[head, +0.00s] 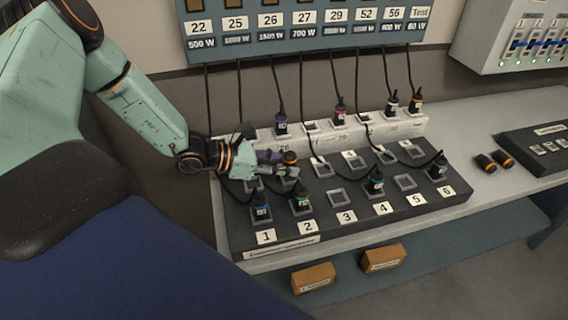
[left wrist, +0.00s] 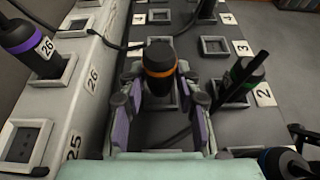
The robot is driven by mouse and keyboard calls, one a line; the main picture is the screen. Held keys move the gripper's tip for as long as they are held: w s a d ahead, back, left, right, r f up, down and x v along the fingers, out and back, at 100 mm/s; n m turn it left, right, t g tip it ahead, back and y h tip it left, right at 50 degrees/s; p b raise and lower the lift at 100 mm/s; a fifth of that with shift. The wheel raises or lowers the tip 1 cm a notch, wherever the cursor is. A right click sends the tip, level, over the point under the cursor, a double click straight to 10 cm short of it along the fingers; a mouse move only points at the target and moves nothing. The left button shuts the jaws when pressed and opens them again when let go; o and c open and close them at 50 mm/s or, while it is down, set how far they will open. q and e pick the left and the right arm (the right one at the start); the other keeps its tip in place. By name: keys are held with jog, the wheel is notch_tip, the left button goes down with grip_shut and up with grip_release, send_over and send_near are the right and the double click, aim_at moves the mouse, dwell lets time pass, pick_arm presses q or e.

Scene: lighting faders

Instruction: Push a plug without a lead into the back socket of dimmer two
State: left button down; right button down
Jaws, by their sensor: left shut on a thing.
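My left gripper (head: 283,164) is shut on a black plug with an orange band (head: 290,158) and no visible lead. In the left wrist view the plug (left wrist: 160,66) stands roughly upright between the two fingers. It is at the back socket of dimmer two (head: 290,178), whose frame is partly covered by the gripper and plug. I cannot tell whether the plug's lower end is above the socket or in it. A green-banded plug (head: 301,201) sits in the front socket of dimmer two, beside the right finger in the wrist view. My right gripper is not in view.
Plugs also stand in front sockets one (head: 260,207), four (head: 375,182) and six (head: 438,168). A white strip (head: 405,133) behind holds plugs with hanging leads. Two loose plugs (head: 494,161) lie right of the dimmer box. Two wooden blocks (head: 313,278) sit on the lower shelf.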

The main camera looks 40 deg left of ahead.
pick_arm(q)
jog(key=shift+s, duration=0.1)
dwell(0.3)
jog(key=shift+f, duration=0.15)
jog(key=shift+f+b, duration=0.25)
jog(key=shift+b, duration=0.25)
jog(key=shift+f+b, duration=0.65)
jog(key=shift+b, duration=0.3)
dwell(1.2)
jog(key=shift+s+f, duration=0.1)
jog(key=shift+f, duration=0.1)
dwell(0.5)
jog(key=c, duration=0.8)
grip_release()
jog(key=shift+c, duration=0.2)
jog(key=shift+a, duration=0.1)
